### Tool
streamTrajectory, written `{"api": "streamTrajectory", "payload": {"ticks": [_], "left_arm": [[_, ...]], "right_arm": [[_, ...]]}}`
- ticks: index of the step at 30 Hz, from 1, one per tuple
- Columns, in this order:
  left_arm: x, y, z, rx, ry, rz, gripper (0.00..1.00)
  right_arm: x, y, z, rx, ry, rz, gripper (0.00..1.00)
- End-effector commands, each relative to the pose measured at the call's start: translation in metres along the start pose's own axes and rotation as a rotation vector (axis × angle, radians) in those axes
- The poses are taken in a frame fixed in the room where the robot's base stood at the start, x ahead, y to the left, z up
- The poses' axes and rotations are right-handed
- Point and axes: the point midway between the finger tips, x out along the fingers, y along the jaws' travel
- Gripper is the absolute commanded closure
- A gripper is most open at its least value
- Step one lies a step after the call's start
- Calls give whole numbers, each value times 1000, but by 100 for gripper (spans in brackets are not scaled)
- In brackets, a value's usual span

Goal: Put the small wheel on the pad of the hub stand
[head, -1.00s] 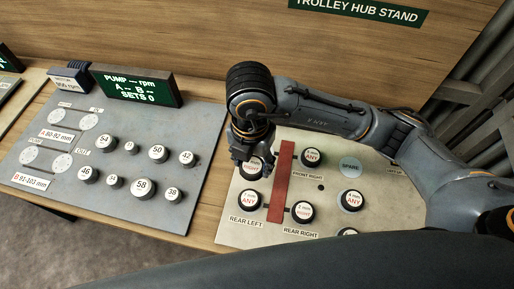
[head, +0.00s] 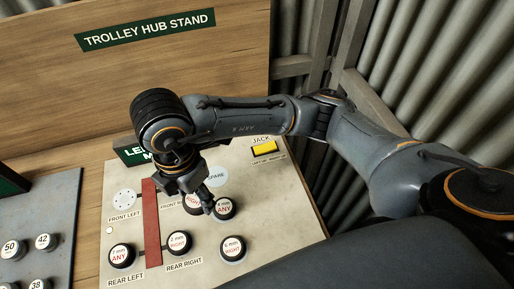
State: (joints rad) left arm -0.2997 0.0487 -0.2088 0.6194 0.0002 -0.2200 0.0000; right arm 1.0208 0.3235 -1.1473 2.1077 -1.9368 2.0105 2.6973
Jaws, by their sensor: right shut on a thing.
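My right gripper (head: 197,199) is shut on a small black-rimmed wheel (head: 192,205) with a white face and red lettering, low over the hub stand (head: 285,220). A finger covers part of its face. Touching or clear of the board, I cannot tell. The front left pad (head: 125,199) is a bare pale disc with small holes. The round SPARE pad (head: 217,176) is bare, just beyond the gripper. The front right place is hidden behind the gripper. My left gripper is not in view.
A "4 mm ANY" wheel (head: 226,209) sits close beside the gripper. Other wheels are rear left (head: 121,256), rear right (head: 179,243) and "6 mm" (head: 233,249). A red bar (head: 151,225) crosses the board. A yellow JACK button (head: 264,148) is at the back.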

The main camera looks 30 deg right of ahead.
Motion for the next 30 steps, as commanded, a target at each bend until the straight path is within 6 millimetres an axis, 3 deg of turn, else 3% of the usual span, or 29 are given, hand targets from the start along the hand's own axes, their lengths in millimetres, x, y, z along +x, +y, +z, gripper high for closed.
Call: {"api": "streamTrajectory", "payload": {"ticks": [5,9,14,18,24,30], "left_arm": [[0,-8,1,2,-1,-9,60],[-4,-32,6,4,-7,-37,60],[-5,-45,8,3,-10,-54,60],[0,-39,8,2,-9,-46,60],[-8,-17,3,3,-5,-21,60],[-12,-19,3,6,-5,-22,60]], "right_arm": [[5,9,10,40,3,-2,80],[20,25,37,45,3,-5,80],[39,47,70,43,3,-5,80],[66,59,90,38,3,-6,80],[85,71,107,35,1,-1,80],[100,77,118,36,-1,-3,80]]}}
